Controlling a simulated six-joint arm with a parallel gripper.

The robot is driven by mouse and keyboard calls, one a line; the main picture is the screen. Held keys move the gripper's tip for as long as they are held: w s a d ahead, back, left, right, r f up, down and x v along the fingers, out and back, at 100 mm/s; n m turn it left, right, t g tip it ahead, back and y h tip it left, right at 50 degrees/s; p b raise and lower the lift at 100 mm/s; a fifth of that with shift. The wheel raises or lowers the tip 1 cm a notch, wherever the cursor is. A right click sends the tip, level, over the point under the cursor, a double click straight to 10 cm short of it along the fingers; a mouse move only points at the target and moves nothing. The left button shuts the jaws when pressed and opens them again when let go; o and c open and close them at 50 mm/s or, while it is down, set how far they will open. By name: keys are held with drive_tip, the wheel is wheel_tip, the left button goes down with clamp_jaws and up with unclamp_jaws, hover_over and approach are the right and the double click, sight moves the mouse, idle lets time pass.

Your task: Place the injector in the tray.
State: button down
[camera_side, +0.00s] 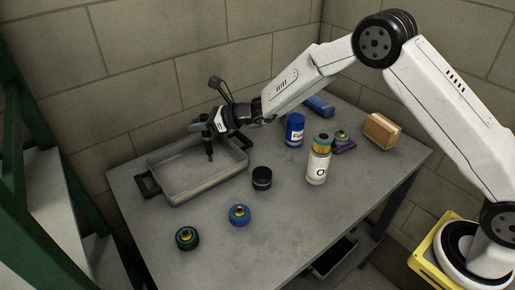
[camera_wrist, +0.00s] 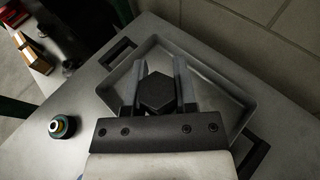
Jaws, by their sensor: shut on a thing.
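The injector (camera_side: 209,148) is a dark, slim part hanging upright from my gripper (camera_side: 205,126). In the side view its lower tip appears over the inside of the tray; whether it touches the floor of the tray I cannot tell. In the wrist view the injector's dark hexagonal top (camera_wrist: 157,91) sits between the two fingers of my gripper (camera_wrist: 158,84), which are shut on it. The tray (camera_side: 185,197) is a shallow grey metal pan with dark handles, at the left back of the table. Its rim (camera_wrist: 228,86) also shows around the fingers in the wrist view. I see nothing else in it.
A black round part (camera_side: 262,178) stands right of the tray. A blue round part (camera_side: 239,215) and a dark ringed one (camera_side: 187,238) lie in front. A white canister (camera_side: 318,168), a blue can (camera_side: 295,131) and a cardboard box (camera_side: 382,131) stand further right. Brick walls close the back.

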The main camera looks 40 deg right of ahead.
drive_tip(key=shift+w+f, duration=0.2)
drive_tip(key=shift+f, duration=1.65)
drive_tip(key=shift+c, duration=2)
unclamp_jaws()
drive_tip(key=shift+s+d+r, duration=0.3)
drive_tip(key=v, duration=1.1)
